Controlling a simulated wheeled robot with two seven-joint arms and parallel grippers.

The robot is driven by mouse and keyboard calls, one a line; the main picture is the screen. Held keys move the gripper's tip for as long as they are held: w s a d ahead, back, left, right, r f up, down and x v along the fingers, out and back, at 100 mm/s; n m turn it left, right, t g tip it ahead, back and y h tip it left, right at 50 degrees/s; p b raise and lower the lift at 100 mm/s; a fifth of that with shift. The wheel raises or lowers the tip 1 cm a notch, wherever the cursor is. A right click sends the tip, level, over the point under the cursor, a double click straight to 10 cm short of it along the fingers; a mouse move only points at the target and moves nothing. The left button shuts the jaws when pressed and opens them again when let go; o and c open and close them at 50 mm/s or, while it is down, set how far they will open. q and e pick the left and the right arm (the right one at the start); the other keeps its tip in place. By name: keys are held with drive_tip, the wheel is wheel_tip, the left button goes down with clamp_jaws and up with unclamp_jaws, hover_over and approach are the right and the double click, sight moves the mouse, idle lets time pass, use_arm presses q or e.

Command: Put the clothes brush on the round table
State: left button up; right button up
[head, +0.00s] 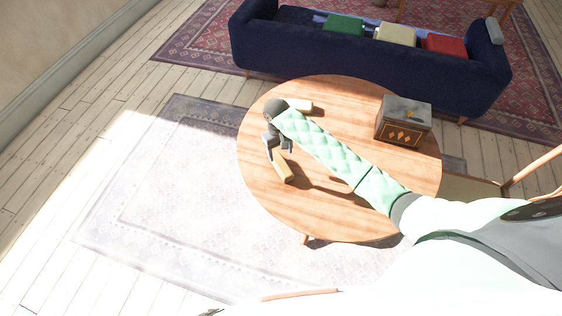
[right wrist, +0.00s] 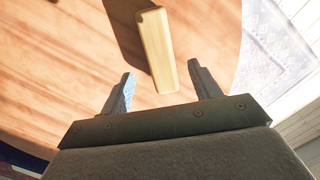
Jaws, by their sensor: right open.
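A pale yellow, wood-coloured block, apparently the clothes brush (head: 283,167), is over the left part of the round table (head: 340,225). Its bristles do not show. My right gripper (head: 279,150) reaches across the table to it. In the right wrist view the brush (right wrist: 157,48) extends from between the fingertips, and my right gripper (right wrist: 163,88) is open with a gap on both sides of it. A shadow lies beside the brush; I cannot tell whether it lies fully flat on the tabletop. My left gripper is not in view.
A dark grey box with orange diamonds (head: 403,122) stands at the table's right. A small cream object (head: 300,105) lies near the far edge, by my wrist. A navy sofa (head: 340,50) stands behind. The table's front is clear.

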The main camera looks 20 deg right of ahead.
sight(280, 161)
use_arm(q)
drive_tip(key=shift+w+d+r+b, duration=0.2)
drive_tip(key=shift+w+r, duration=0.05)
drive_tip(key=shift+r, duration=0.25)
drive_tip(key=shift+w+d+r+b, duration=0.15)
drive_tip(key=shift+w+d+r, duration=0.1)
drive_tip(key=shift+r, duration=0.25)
use_arm(e)
drive_tip(key=r, duration=0.4)
drive_tip(key=shift+w+r, duration=0.15)
drive_tip(key=shift+w, duration=0.1)
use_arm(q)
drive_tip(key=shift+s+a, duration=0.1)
